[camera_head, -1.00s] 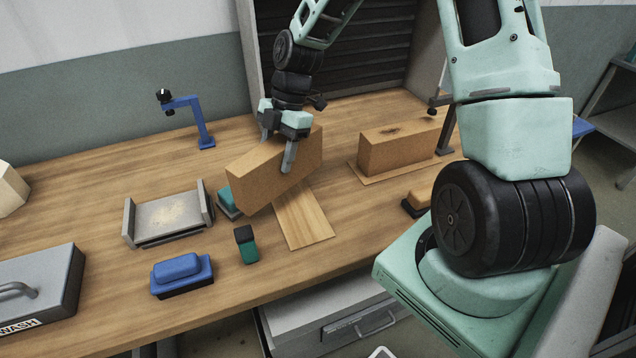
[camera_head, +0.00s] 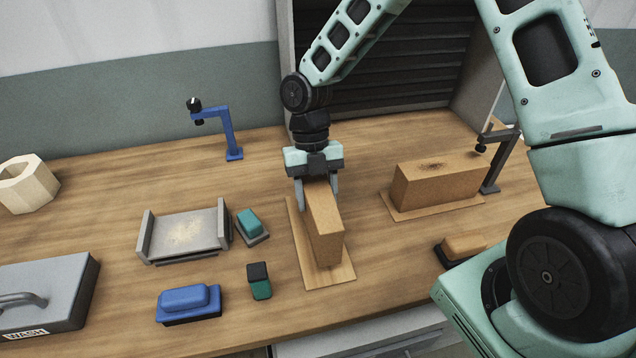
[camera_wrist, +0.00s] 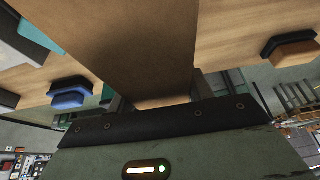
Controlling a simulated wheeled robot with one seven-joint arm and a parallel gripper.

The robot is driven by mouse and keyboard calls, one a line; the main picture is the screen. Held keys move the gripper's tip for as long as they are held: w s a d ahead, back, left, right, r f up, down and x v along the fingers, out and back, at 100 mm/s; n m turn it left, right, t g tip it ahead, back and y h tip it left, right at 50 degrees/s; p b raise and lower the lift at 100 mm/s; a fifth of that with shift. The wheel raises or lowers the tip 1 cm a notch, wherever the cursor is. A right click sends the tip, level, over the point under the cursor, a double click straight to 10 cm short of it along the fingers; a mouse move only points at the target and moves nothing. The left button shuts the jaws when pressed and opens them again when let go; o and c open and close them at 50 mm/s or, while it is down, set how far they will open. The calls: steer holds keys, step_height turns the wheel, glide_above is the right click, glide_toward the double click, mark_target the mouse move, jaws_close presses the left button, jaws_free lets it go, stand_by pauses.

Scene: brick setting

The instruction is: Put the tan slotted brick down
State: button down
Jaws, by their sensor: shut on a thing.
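My gripper (camera_head: 317,199) is shut on a long tan brick (camera_head: 325,232), its fingers on the two long sides near the far end. The brick is over a pale wooden board (camera_head: 340,277) on the bench, lengthwise along it. I cannot tell whether its underside touches the board. No slot shows clearly on it. In the wrist view the brick (camera_wrist: 130,45) fills the middle and hides most of the board. A second tan brick (camera_head: 437,184), with a dark mark on top, stands on another thin board (camera_head: 397,213) to the right.
Left of the board are a teal-topped brush (camera_head: 250,222), a green and black block (camera_head: 260,282), a grey cradle (camera_head: 185,235) and a blue brush (camera_head: 188,300). A blue stand (camera_head: 229,135) is behind. An orange-topped brush (camera_head: 463,246) is to the right.

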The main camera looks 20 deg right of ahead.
steer(key=shift+f+p, duration=0.35)
steer(key=shift+f, duration=1.6)
steer(key=shift+f, duration=0.1)
steer(key=c, duration=0.6)
jaws_free()
